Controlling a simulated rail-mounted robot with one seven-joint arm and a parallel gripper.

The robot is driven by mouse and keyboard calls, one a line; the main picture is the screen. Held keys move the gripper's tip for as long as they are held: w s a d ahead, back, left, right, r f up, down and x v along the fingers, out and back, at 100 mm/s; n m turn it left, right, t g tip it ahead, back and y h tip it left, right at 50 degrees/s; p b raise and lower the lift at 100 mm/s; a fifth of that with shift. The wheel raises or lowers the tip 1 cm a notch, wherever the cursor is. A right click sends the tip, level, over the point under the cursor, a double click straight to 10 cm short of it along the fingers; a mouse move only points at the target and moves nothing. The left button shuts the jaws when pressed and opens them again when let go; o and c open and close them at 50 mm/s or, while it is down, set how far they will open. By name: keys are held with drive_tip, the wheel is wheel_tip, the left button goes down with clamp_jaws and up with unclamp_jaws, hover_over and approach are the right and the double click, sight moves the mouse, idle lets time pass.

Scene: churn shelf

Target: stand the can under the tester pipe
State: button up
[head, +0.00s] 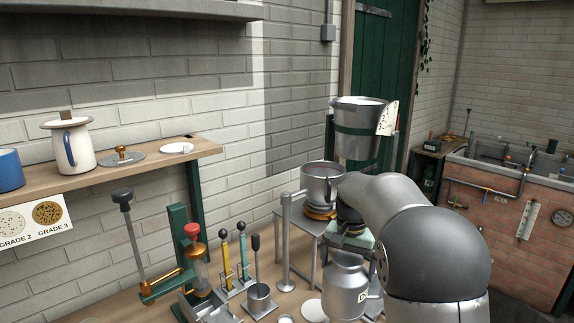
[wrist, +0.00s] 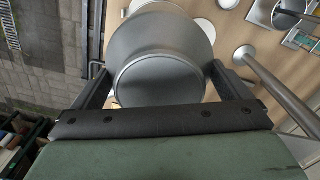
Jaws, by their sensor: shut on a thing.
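The can (head: 345,292) is a rounded grey metal churn with a small pale label, low in the head view in front of my arm. My gripper (head: 350,240) is at its upper part, with its green body just above it. In the wrist view the can (wrist: 160,75) lies between the two dark fingers, and my gripper (wrist: 163,88) is shut on it. A grey upright pipe (head: 287,245) stands on the bench to the left of the can; it also shows in the wrist view (wrist: 280,88). I cannot tell for sure that it is the tester pipe.
A metal pot (head: 322,182) sits on a stand behind the can. A bucket (head: 358,130) hangs in a green bracket. A shelf (head: 150,163) holds a jug (head: 75,147). A pale disc (head: 313,311) lies left of the can.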

sight(342, 263)
drive_tip(key=w+f+n, duration=0.1)
drive_tip(key=w, duration=0.1)
drive_tip(key=w+f+n, duration=0.3)
drive_tip(key=w, duration=0.1)
drive_tip(key=shift+f+n, duration=0.3)
drive_tip(key=shift+f, duration=0.05)
drive_tip(key=s+f+m, duration=0.1)
drive_tip(key=s, duration=0.2)
drive_tip(key=s+f+m, duration=0.1)
drive_tip(key=s, duration=0.2)
drive_tip(key=s+f, duration=0.1)
drive_tip(key=s, duration=0.1)
drive_tip(key=shift+s+d+m, duration=0.1)
drive_tip(key=shift+s+m, duration=0.3)
drive_tip(key=r+n, duration=0.1)
drive_tip(key=r, duration=0.3)
drive_tip(key=s+r+n, duration=0.1)
drive_tip(key=r, duration=0.4)
drive_tip(key=s+r+n, duration=0.1)
drive_tip(key=r, duration=0.3)
drive_tip(key=shift+r, duration=0.2)
drive_tip(key=w+f, duration=1.1)
